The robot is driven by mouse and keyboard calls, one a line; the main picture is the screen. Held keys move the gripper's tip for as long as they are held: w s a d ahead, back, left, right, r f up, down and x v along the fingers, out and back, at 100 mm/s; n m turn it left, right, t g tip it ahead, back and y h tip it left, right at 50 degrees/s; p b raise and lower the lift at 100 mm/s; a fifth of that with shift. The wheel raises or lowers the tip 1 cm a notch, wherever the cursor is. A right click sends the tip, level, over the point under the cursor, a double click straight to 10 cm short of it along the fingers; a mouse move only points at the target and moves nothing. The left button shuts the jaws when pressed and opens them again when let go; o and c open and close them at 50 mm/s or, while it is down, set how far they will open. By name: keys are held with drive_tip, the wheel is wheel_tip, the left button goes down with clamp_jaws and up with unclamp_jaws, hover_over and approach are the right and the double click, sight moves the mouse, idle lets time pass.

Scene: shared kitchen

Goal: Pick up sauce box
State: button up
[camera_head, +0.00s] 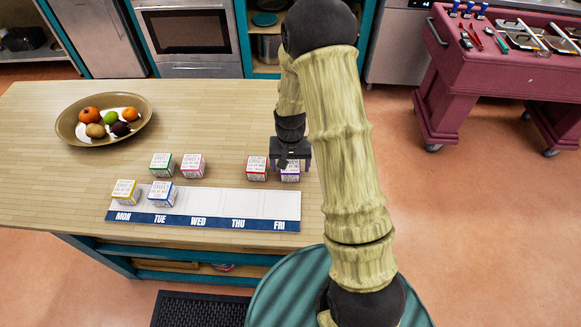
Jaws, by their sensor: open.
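Several small white boxes with coloured edges and tiny print stand on the wooden counter; I cannot read which is the sauce box. My gripper (291,165) is open and points down at the purple-edged box (290,175), with its fingers at that box's top and sides. I cannot tell whether they touch it. A red-edged box (257,169) stands just left of it. A green-edged box (161,164) and a pink-edged box (192,166) stand further left. A yellow-edged box (125,192) is on MON and a blue-edged box (162,194) is on TUE of the day mat (240,207).
A fruit bowl (68,128) stands at the counter's left back. The WED, THU and FRI spaces are bare. The counter (215,115) behind the boxes is clear. A maroon cart (470,75) with tools and pans stands at the right back. My arm hides the counter's right edge.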

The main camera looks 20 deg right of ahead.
sight(290, 165)
drive_tip(key=shift+w+f, duration=0.1)
drive_tip(key=shift+f, duration=0.75)
drive_tip(key=c, duration=1.1)
drive_tip(key=shift+c, duration=0.2)
drive_tip(key=shift+r, duration=0.1)
wheel_tip(290, 165, up, 10)
drive_tip(key=shift+f+b, duration=0.1)
drive_tip(key=shift+b, duration=0.75)
